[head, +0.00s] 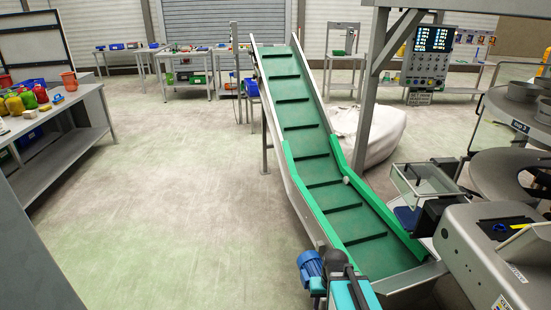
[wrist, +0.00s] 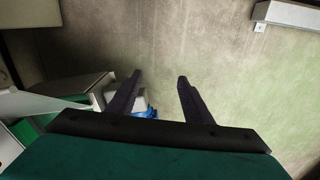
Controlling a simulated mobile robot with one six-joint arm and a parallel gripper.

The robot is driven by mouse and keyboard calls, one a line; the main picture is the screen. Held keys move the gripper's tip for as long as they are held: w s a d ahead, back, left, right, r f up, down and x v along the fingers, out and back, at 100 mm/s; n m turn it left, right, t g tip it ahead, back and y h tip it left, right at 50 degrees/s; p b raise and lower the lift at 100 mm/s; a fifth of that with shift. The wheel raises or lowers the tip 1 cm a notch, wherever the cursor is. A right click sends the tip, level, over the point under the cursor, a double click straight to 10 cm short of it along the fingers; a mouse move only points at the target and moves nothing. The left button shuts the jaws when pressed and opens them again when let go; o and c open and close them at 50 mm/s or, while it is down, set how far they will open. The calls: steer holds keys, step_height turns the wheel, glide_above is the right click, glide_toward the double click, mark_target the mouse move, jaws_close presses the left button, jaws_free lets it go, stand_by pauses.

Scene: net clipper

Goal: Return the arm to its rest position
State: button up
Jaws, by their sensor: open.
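My gripper (wrist: 158,85) shows in the wrist view with its two dark fingers apart. Nothing is between the fingers. It points toward the bare floor, with a blue and grey motor (wrist: 145,105) partly hidden behind the left finger. In the head view, a teal and dark part of my arm (head: 348,290) shows at the bottom edge, beside the blue motor (head: 311,268) of the conveyor. The fingers are not visible in the head view.
A green inclined conveyor (head: 308,140) rises through the middle. Grey machinery (head: 495,250) stands at the right. A workbench (head: 60,110) with colored containers is at the left. The floor (head: 180,180) between bench and conveyor is clear. A white sack (head: 375,135) lies behind the conveyor.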

steer(key=s+f+g+b, duration=0.2)
steer(key=s+f+b, duration=0.4)
steer(key=s+f, duration=0.6)
steer(key=s+f+g+b, duration=0.3)
steer(key=s+f+b, duration=0.3)
steer(key=s+f, duration=0.7)
step_height(320, 180, down, 6)
steer(key=shift+s+a+r+g, duration=0.15)
steer(key=shift+s+r+g, duration=0.1)
steer(key=shift+s+g, duration=0.05)
steer(key=shift+c, duration=0.5)
steer(key=shift+c, duration=1.4)
